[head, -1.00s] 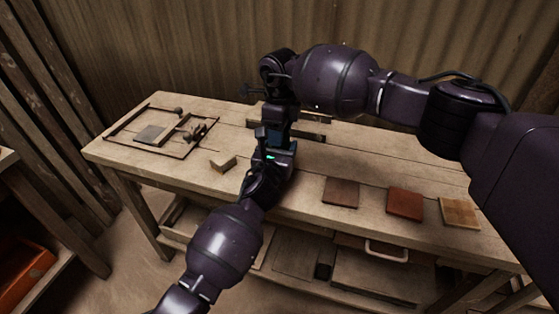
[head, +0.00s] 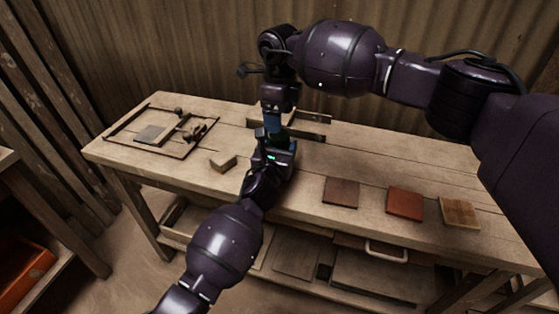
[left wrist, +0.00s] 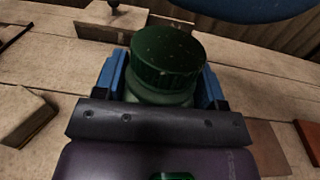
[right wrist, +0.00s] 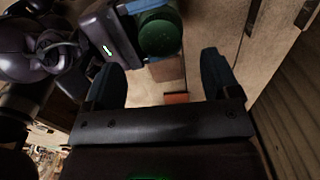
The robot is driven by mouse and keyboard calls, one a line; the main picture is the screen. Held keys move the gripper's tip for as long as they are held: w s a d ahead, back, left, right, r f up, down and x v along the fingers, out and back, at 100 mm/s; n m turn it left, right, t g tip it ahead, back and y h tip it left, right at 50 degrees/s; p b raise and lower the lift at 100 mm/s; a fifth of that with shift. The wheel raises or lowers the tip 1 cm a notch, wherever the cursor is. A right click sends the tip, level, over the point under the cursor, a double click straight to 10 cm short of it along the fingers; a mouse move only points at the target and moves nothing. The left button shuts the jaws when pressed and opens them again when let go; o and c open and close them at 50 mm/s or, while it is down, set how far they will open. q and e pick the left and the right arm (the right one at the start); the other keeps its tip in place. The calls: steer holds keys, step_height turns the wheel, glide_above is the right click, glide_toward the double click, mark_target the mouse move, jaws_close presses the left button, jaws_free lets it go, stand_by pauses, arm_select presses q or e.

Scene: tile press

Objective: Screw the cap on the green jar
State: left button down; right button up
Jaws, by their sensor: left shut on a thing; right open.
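The green jar (left wrist: 160,98) stands upright on the bench between the blue fingers of my left gripper (left wrist: 160,88), which is shut on its body. The dark green ribbed cap (left wrist: 165,58) sits level on top of the jar; how tight it is, I cannot tell. In the right wrist view the cap (right wrist: 160,35) lies beyond the spread fingers of my right gripper (right wrist: 160,78), which is open and empty. In the head view my right gripper (head: 273,120) is above my left gripper (head: 277,150), and the jar is mostly hidden.
A wooden frame (head: 118,136) with a grey tile lies at the bench's left end. An angled wood block (head: 223,162) is left of my left gripper. Brown (head: 341,192), red (head: 405,204) and tan (head: 459,212) tiles lie along the front right. A wooden fixture (head: 312,118) is behind.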

step_height(320, 180, up, 7)
stand_by(0.3)
steer(key=shift+r, duration=0.1)
arm_select(q)
steer(key=shift+c, duration=0.6)
jaws_free()
steer(key=shift+s+a, duration=0.15)
steer(key=shift+s, duration=0.4)
steer(key=p+v, duration=0.2)
steer(key=v, duration=0.6)
steer(key=shift+s+a, duration=0.15)
steer(key=shift+s, duration=0.15)
steer(key=shift+s+a, duration=0.1)
steer(key=shift+s, duration=0.4)
arm_select(e)
step_height(320, 180, up, 6)
steer(key=shift+s+t, duration=0.3)
steer(key=shift+s, duration=0.05)
